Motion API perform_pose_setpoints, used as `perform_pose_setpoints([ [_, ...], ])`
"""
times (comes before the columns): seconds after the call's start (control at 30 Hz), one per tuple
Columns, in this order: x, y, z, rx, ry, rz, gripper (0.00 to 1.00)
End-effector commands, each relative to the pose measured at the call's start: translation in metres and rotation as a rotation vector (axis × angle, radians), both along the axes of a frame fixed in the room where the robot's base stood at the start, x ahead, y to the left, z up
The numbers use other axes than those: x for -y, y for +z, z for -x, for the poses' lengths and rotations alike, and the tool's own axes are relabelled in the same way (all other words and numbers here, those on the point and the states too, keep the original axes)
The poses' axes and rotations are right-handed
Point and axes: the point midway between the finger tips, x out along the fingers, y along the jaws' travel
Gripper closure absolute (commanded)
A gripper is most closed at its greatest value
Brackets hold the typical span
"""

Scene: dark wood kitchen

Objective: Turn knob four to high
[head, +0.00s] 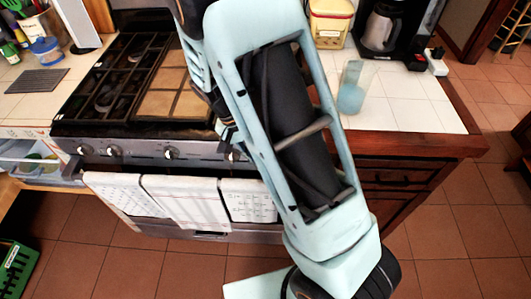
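The stove's front panel (140,150) carries a row of silver knobs. The dark end of my gripper (227,130) shows just above the fourth knob, at the stove's front edge. Most of the gripper is hidden behind my arm link. I cannot tell whether its fingers are open or shut, or whether they touch the knob.
White towels (190,200) hang on the oven handle below the knobs. On the right counter stand a translucent blue cup (351,92), a coffee maker (388,35) and a yellow tub (330,25). The tiled floor (450,225) at right is clear.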

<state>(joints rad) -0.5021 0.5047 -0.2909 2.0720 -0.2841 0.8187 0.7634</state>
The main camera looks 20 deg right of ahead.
Motion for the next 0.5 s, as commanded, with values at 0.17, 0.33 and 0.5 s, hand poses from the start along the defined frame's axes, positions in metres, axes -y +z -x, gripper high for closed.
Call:
perform_pose_setpoints([
  [0.17,-0.0031,-0.0015,-0.0017,-0.043,0.005,0.137,0.91],
  [0.33,-0.0038,-0.0028,-0.0023,-0.076,0.003,0.240,0.91],
  [0.5,-0.0041,-0.0031,-0.0022,-0.099,0.001,0.311,0.91],
])
